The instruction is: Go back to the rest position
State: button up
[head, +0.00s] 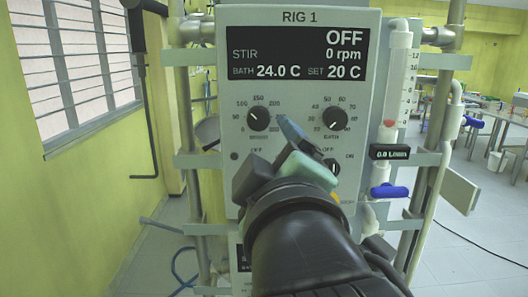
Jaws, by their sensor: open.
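My gripper (297,146) is in front of the control panel of RIG 1 (233,92), at the middle of the head view. Its jaws are open, and I see nothing held. My gripper and black arm cover part of the lower panel. The display (296,53) reads OFF, 0 rpm, bath 24.0 C and set 20 C. The left dial (259,119) and right dial (334,118) show above my gripper. A smaller lower knob (332,166) is partly hidden. I cannot tell whether my gripper touches the panel.
A metal frame post (186,120) stands left of the panel. At right are a flow tube (397,75), its 0.0 L/min readout (390,152) and a blue valve handle (389,191). Floor (466,262) shows at the lower right. A yellow wall (85,195) is at left.

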jog(key=s+a+r+m+t+h, duration=0.1)
jog(key=s+r+m+t, duration=0.8)
jog(key=r+m, duration=0.3)
notch_tip(320, 180, up, 2)
jog(key=shift+s+a+r+h, duration=0.15)
jog(key=shift+s+h, duration=0.15)
jog(key=shift+s, duration=0.45)
